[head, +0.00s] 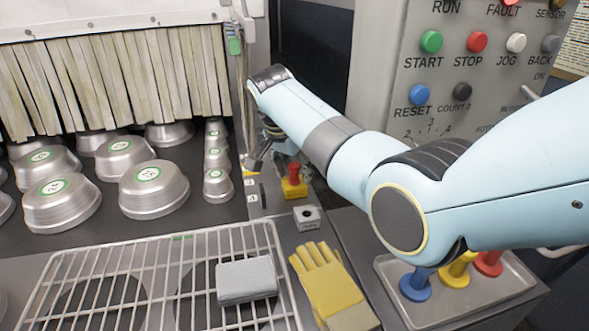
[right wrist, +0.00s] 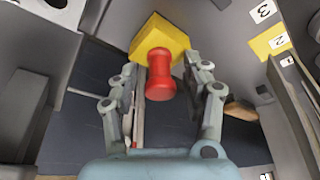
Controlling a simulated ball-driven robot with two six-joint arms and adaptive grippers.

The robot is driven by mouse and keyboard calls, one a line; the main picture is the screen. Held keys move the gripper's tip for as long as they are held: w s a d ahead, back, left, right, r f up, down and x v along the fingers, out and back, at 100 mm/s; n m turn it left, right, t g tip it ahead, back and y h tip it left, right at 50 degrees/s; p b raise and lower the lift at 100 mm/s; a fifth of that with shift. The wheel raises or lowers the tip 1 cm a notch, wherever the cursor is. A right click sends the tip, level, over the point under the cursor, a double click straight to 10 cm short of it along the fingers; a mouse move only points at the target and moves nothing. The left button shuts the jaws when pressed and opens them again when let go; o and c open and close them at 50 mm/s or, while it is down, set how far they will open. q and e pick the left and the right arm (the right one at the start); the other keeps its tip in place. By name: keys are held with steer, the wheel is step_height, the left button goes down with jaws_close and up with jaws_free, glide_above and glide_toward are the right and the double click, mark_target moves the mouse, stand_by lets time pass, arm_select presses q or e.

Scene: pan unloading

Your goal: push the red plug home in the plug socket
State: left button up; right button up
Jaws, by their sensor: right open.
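A red plug (head: 293,170) stands upright in a yellow block (head: 294,189) on the narrow ledge right of the metal bowls. In the right wrist view the red plug (right wrist: 160,75) has a rounded knob end facing the camera, and the yellow block (right wrist: 165,36) lies behind it. My right gripper (head: 258,160) is beside the plug in the head view, partly hidden by its own wrist. In the right wrist view my right gripper (right wrist: 166,72) is open, with a finger on each side of the plug and gaps visible. How deep the plug sits is unclear. My left gripper is out of view.
A small grey box with a dark hole (head: 307,217) stands in front of the yellow block. The button panel (head: 395,70) rises behind my right arm.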

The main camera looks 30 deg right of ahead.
steer(key=v, duration=1.2)
